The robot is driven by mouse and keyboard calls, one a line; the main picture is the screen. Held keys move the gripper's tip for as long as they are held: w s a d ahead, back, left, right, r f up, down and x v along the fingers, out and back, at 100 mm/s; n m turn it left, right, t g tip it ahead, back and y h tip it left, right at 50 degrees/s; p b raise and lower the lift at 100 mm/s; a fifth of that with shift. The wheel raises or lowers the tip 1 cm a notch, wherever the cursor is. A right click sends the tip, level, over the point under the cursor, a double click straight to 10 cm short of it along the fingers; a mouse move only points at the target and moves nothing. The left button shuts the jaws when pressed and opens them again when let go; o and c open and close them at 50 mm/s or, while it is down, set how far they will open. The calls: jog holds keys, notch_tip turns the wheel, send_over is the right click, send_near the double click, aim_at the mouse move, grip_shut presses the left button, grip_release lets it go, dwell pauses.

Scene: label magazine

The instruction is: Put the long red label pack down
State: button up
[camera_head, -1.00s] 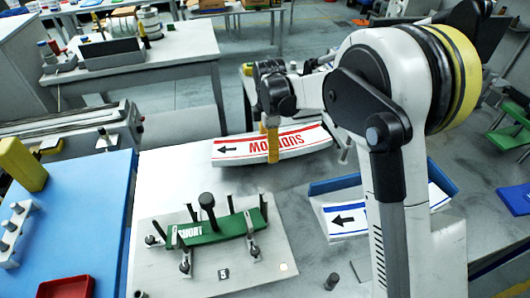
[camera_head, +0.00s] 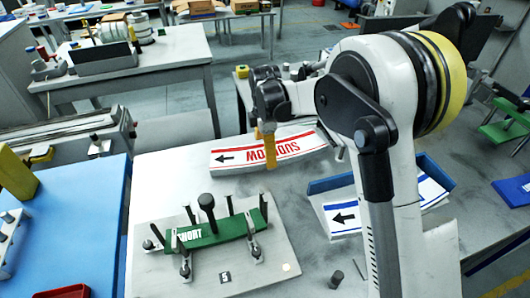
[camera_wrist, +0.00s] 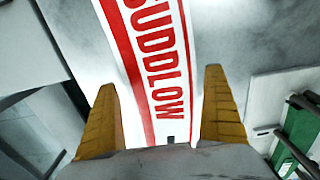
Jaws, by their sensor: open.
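The long red label pack (camera_head: 225,158), white with red stripes, red lettering and a black arrow, appears to lie flat near the back edge of the grey table (camera_head: 160,175). In the wrist view the pack (camera_wrist: 150,50) runs up between my fingers with clear gaps on both sides. My gripper (camera_head: 267,155) is open at the middle of the pack, one yellow finger showing in front of it. Both yellow fingers show apart in the wrist view (camera_wrist: 160,85). The head view hides the far finger.
A metal plate (camera_head: 225,285) with upright pins and clamps holds a green label pack (camera_head: 220,232) in front. A blue tray (camera_head: 330,183) with blue-striped packs (camera_head: 345,217) stands to the right, beside my arm. A blue worktop (camera_head: 65,220) lies left.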

notch_tip(320, 180, up, 11)
jog(key=p, duration=0.3)
jog(key=s+d+r+m+t, duration=0.2)
jog(key=s+d+r+m, duration=0.4)
jog(key=s+d+r, duration=0.15)
jog(key=s+d+m+t, duration=0.2)
jog(key=s+d+m, duration=0.3)
jog(key=s, duration=0.5)
jog(key=s+d+m+t, duration=0.3)
jog(key=s+d+m, duration=0.2)
jog(key=s+m, duration=0.5)
jog(key=shift+d+f, duration=0.3)
jog(key=shift+d, duration=0.05)
jog(key=shift+w, duration=0.1)
